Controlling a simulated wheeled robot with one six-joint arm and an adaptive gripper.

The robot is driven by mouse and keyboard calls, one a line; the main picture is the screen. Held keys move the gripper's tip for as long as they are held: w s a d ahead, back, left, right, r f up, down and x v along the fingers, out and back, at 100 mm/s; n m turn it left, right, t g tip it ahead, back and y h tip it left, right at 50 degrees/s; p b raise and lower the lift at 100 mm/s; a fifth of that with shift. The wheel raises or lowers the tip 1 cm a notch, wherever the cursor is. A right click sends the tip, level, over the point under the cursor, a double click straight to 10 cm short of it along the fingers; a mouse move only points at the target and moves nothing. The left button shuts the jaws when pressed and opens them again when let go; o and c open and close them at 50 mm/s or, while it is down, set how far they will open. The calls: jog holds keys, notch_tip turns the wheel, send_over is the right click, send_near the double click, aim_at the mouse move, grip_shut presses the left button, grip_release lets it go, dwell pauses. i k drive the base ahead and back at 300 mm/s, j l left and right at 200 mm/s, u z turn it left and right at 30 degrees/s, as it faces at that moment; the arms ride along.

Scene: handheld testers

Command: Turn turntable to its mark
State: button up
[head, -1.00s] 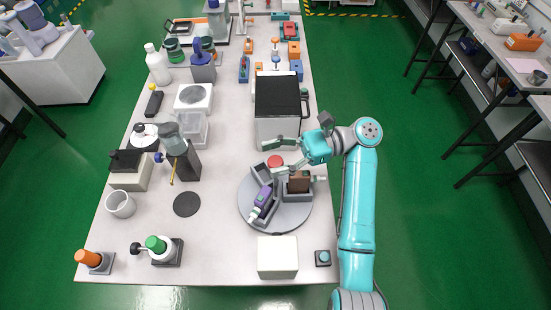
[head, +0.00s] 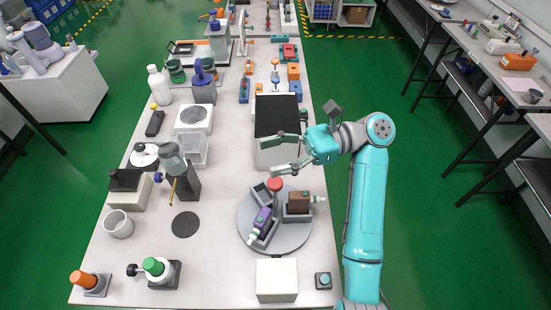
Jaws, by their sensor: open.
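The turntable (head: 289,238) is a round grey disc near the front right of the table. It carries a purple handheld tester (head: 262,220) in a dark cradle, a brown block-like unit (head: 299,201) in a grey cradle, and a red knob (head: 274,184) on a post near its back. The mark is too small to make out. My gripper (head: 277,154) is open and empty, with its two fingers pointing left. It is above and behind the turntable, in front of the black-topped box, and appears apart from the red knob.
A black-topped white box (head: 277,120) stands behind my gripper. A white block (head: 277,281) stands in front of the turntable, with a small button box (head: 323,281) beside it. A black disc (head: 185,225) lies to the left, with bare table between it and the turntable.

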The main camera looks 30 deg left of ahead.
aim_at(288, 233)
jog(key=i+l, duration=0.2)
jog(key=l, duration=0.15)
jog(key=i+l, duration=0.25)
jog(key=l, duration=0.15)
jog(key=i+l, duration=0.2)
jog(key=l, duration=0.15)
